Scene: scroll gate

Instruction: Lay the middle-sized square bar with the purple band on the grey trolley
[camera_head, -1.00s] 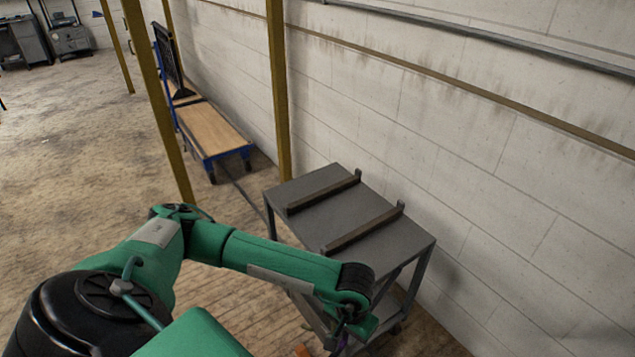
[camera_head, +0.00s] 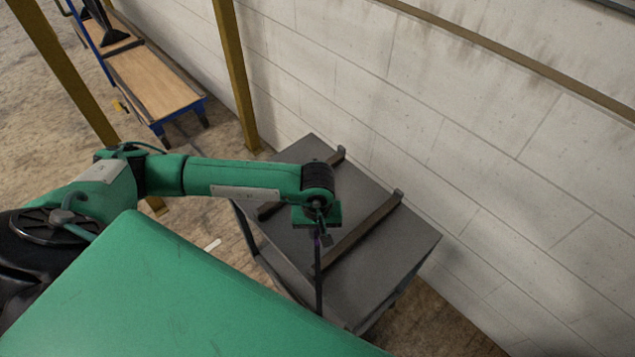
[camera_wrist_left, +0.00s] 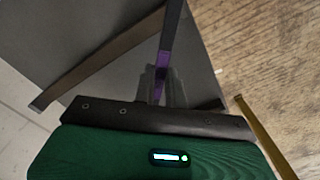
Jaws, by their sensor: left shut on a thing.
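The grey trolley (camera_head: 385,270) stands against the wall, with two dark raised rails across its top. My left gripper (camera_head: 319,236) is over the trolley top, shut on the dark square bar (camera_head: 319,285). The bar's purple band (camera_wrist_left: 163,64) shows at the fingers in the left wrist view, where the gripper (camera_wrist_left: 160,90) grips it. In the head view the bar runs from the fingers toward the trolley's near edge. I cannot tell whether it touches the trolley. The bar's far part is hidden by the gripper. My right gripper is not in view.
A block wall (camera_head: 520,170) runs close behind the trolley. A yellow post (camera_head: 235,75) stands beyond the trolley's far left corner, and another (camera_head: 65,75) is farther left. A blue cart with a wooden deck (camera_head: 152,80) stands at the upper left.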

